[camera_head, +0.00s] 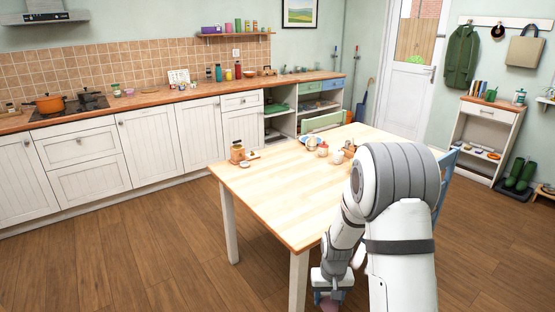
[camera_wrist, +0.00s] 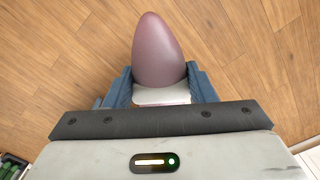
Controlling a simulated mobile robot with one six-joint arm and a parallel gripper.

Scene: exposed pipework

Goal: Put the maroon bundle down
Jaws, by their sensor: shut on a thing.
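The maroon bundle (camera_wrist: 160,48) shows in the wrist view as a smooth, rounded, egg-like maroon shape, narrower at its far end. My gripper (camera_wrist: 161,88) is shut on it, with a dark blue finger on each side of its near end. A pale patch shows between the fingers just below the maroon part. In the head view my gripper (camera_head: 331,284) hangs low at the bottom edge, beside the near end of the table, with a little of the bundle (camera_head: 328,299) below it. The rest of the bundle is cut off there. Only wooden floor shows behind it in the wrist view.
The wooden table (camera_head: 270,198) has a wide bare top at its near left; jars, a plate and small items stand towards its far side. A blue chair (camera_head: 446,175) is at its right. Open floor (camera_head: 130,250) lies left of the table.

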